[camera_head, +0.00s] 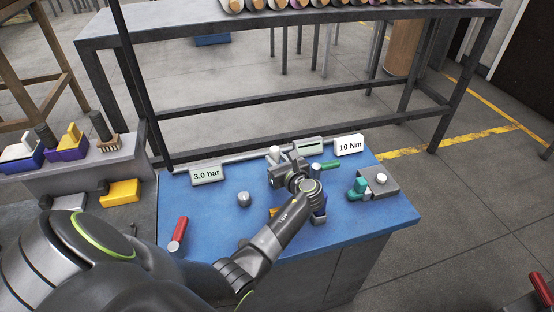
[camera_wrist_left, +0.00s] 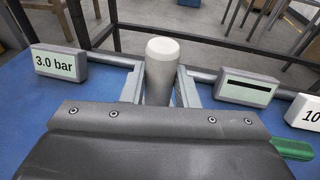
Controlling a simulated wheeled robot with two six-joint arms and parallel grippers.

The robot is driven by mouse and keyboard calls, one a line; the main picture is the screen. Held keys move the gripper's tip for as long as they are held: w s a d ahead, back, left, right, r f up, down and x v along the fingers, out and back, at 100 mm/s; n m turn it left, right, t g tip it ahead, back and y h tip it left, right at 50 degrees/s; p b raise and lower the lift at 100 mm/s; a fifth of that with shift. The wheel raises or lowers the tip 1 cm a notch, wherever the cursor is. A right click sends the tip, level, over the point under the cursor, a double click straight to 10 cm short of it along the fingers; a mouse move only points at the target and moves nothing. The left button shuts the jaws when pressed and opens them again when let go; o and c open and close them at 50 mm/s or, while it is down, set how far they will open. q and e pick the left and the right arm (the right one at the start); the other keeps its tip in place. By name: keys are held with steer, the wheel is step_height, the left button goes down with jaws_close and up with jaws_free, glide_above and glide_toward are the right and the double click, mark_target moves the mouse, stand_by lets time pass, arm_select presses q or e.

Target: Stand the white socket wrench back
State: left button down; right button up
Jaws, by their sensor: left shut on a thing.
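My left gripper (camera_head: 278,163) is over the back middle of the blue table. It is shut on a pale, whitish upright cylinder with a rounded top, which I take to be the white socket wrench (camera_wrist_left: 162,68). In the left wrist view the cylinder stands between the two fingers, and its lower part is hidden by the gripper body. In the head view only its pale top (camera_head: 275,151) shows beyond the gripper. I cannot tell whether its lower end touches anything. My right gripper is not in view.
A "3.0 bar" display (camera_head: 207,175), a dash display (camera_head: 309,145) and a "10 Nm" display (camera_head: 348,145) line the back edge. A red-handled tool (camera_head: 178,234), a grey knob (camera_head: 243,199), a green handle (camera_head: 331,165) and a grey block (camera_head: 385,188) with a teal piece (camera_head: 358,187) are around.

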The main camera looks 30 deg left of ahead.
arm_select(q)
steer(key=shift+f+b, duration=0.4)
steer(key=shift+f, duration=0.15)
steer(key=c, duration=1)
jaws_free()
steer(key=shift+c, duration=0.2)
steer(key=shift+r, duration=0.1)
step_height(320, 180, up, 10)
steer(key=shift+f, duration=0.1)
